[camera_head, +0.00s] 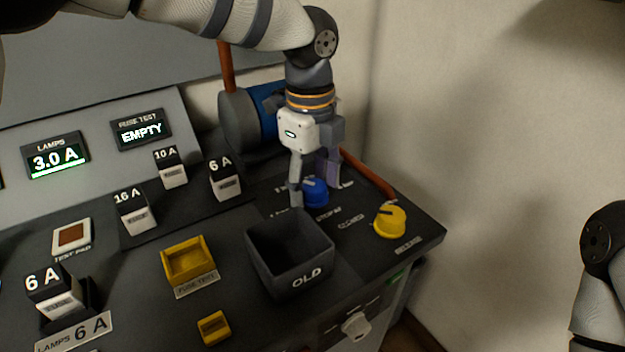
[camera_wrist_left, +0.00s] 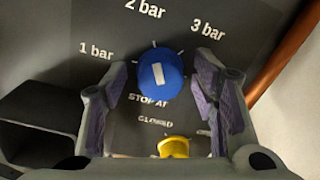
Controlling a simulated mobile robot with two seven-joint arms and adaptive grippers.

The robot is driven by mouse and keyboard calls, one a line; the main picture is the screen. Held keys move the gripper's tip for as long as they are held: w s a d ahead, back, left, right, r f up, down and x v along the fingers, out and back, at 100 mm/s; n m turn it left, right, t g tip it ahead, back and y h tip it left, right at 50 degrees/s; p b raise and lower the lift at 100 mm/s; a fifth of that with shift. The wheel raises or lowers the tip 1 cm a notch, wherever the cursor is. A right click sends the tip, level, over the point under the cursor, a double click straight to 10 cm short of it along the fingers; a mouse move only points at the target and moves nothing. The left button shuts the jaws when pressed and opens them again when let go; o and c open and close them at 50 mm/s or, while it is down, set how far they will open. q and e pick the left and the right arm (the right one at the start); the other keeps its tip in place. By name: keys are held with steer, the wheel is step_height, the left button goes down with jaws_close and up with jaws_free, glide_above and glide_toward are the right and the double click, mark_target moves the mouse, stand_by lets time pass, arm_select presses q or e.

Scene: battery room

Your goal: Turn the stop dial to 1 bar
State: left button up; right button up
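The stop dial (camera_head: 315,192) is a round blue knob on the dark panel, under my left gripper. In the left wrist view the blue dial (camera_wrist_left: 160,76) sits above the words "STOP AT", with 1 bar, 2 bar and 3 bar marked around it. Its white mark points roughly toward the 2 bar label. My left gripper (camera_head: 310,188) points down with one finger on each side of the dial. In the left wrist view its fingers (camera_wrist_left: 159,85) are spread, with gaps to the dial. My right gripper is out of view.
A yellow knob (camera_head: 390,222) stands right of the dial. The open "OLD" bin (camera_head: 290,278) is just in front. A blue and grey cylinder (camera_head: 250,118) and a copper-coloured pipe (camera_head: 368,174) lie behind. Fuse blocks and a yellow tray (camera_head: 188,262) are farther left.

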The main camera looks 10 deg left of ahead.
arm_select(q)
steer(key=c, duration=1)
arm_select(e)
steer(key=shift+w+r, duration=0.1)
arm_select(q)
steer(key=n+p, duration=0.1)
steer(key=n, duration=0.1)
steer(key=shift+r+n, duration=0.2)
steer(key=shift+n, duration=0.2)
steer(key=n, duration=0.2)
steer(key=shift+s+n+p, duration=0.1)
steer(key=shift+n+p, duration=0.2)
steer(key=shift+p, duration=0.05)
steer(key=n, duration=0.3)
steer(key=shift+f, duration=0.15)
steer(key=shift+s+d+f+n, duration=0.1)
steer(key=shift+n, duration=1.6)
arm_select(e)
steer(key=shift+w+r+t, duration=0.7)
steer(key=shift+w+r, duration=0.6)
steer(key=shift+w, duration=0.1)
